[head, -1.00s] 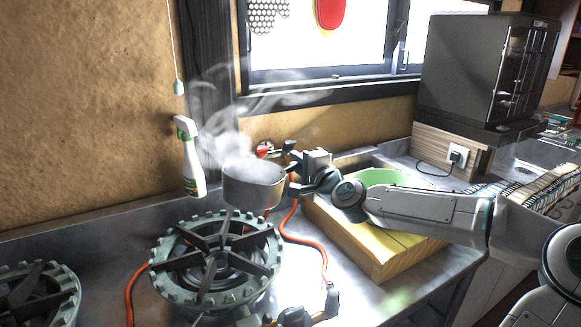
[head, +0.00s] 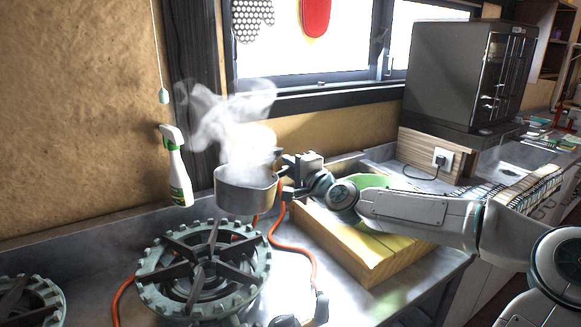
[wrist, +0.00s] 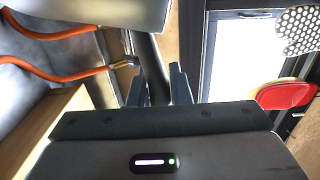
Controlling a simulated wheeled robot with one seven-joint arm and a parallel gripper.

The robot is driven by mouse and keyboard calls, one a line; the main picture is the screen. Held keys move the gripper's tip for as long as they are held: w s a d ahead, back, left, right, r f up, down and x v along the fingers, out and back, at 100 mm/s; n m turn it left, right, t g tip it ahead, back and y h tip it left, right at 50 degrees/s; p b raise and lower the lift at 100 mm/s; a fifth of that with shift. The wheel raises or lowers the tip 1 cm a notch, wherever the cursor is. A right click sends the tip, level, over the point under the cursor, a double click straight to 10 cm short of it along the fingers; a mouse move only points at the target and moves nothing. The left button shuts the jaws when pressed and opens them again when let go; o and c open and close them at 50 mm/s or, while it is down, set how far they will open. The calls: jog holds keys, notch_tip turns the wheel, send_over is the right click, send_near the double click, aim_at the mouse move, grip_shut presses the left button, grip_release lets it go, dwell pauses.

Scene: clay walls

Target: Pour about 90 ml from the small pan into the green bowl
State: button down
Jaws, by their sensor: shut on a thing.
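The small pan (head: 246,194) is grey metal, looks upright and steams heavily. It hangs in the air above the back right edge of the front burner. My gripper (head: 284,182) is shut on the pan's handle at the pan's right side. In the wrist view the dark handle (wrist: 150,72) lies between my fingers, and the pan's wall (wrist: 105,10) shows at the top left. The green bowl (head: 371,181) stands to the right on the wooden block, partly hidden behind my arm. The contents of pan and bowl cannot be made out.
A gas burner (head: 203,270) with an orange hose (head: 300,248) is below the pan. The yellowish wooden block (head: 375,252) sits right of the burner. A dark cabinet (head: 455,75) stands behind.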

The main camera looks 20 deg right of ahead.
jog(key=shift+r+p, duration=0.25)
jog(key=shift+p, duration=0.05)
dwell(0.4)
